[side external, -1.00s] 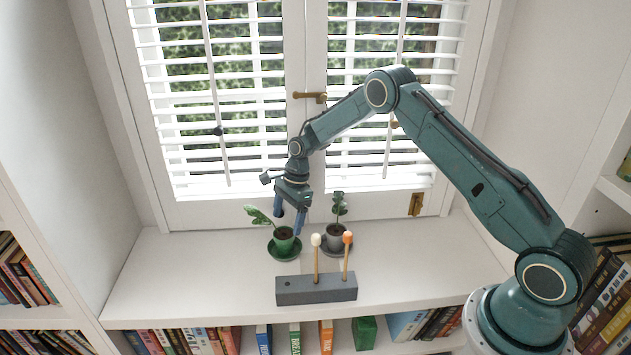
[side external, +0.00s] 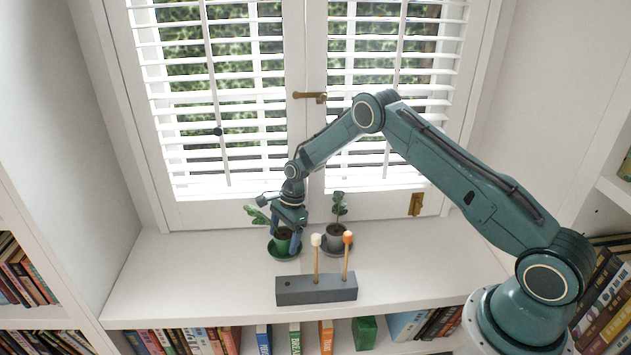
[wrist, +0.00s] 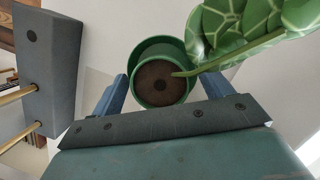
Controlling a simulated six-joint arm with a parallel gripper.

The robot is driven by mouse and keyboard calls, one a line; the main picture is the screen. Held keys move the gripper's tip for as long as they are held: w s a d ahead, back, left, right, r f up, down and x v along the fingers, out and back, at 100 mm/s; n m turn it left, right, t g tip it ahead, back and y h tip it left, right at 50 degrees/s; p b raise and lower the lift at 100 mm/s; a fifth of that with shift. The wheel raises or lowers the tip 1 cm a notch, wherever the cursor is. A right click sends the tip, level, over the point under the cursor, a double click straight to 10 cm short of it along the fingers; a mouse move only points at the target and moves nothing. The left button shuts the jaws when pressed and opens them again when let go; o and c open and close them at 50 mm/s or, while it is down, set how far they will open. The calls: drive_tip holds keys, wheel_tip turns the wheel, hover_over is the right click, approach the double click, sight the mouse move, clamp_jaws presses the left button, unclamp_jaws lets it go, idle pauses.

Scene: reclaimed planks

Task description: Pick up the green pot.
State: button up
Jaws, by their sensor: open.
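The green pot (side external: 282,240) holds dark soil and a leafy plant and stands on a green saucer (side external: 272,252) on the white sill. In the wrist view the pot (wrist: 185,90) shows from above, with a patterned leaf (wrist: 240,30) over its right side. My gripper (side external: 285,238) is open, its blue fingers pointing down at the pot, one on either side of it as far as the views show. In the wrist view the fingers (wrist: 160,88) flank the pot's near part. I cannot tell whether they touch it.
A grey pot (side external: 337,232) with a plant stands on a dark saucer just right of my gripper. A grey block (side external: 316,290) holding two upright sticks stands in front. The sill (side external: 190,270) is clear to the left.

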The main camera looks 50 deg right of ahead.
sight(282, 236)
drive_tip(key=c, duration=1.3)
drive_tip(key=shift+r, duration=0.2)
wheel_tip(282, 236, up, 20)
drive_tip(key=shift+f, duration=0.15)
drive_tip(key=shift+r, duration=0.2)
drive_tip(key=shift+r, duration=1.3)
wheel_tip(282, 236, down, 19)
drive_tip(key=n+g, duration=0.1)
drive_tip(key=n, duration=0.3)
drive_tip(key=shift+f, duration=0.2)
